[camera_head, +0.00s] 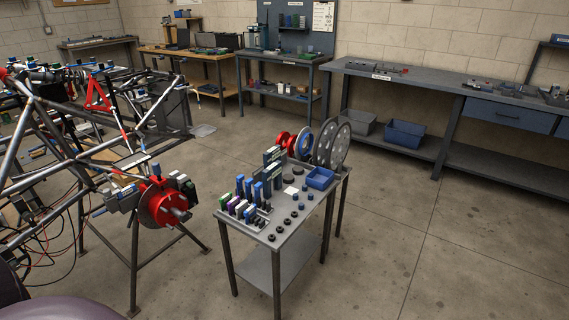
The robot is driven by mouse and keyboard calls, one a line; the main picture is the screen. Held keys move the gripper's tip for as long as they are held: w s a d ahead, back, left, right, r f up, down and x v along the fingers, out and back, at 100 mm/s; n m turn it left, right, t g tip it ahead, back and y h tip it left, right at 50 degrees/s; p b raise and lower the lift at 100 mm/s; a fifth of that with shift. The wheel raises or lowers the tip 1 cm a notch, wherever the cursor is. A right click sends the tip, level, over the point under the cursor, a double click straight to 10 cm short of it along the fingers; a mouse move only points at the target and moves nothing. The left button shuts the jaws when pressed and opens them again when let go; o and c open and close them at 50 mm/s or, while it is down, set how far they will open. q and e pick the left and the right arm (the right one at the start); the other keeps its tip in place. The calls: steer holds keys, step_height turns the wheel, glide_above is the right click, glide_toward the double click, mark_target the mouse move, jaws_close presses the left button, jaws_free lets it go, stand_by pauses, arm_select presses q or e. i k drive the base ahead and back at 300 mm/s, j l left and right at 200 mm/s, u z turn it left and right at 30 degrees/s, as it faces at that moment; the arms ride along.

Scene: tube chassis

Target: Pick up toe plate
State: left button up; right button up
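I cannot tell for sure which item is the toe plate. A small grey table (266,252) stands in the middle of the view with many parts on it. Large round grey plates (338,147) stand upright at its far end, beside a blue-rimmed ring (303,143) and red discs (282,141). Several small upright blocks (243,208) in blue, green and purple stand at its near left side. Neither of my grippers shows in this view.
A tube chassis on a stand (133,268) with a red hub (164,204) is at the left. Cables (57,243) hang below it. Grey and wooden workbenches line the back wall. The floor at right is clear.

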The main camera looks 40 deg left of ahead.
mark_target(275, 154)
steer(key=i+j+z, duration=0.1)
steer(key=j, duration=0.35)
steer(key=i+j+z, duration=0.15)
steer(key=j, duration=0.3)
steer(key=j+z, duration=0.1)
steer(key=j, duration=0.75)
steer(key=k, duration=0.05)
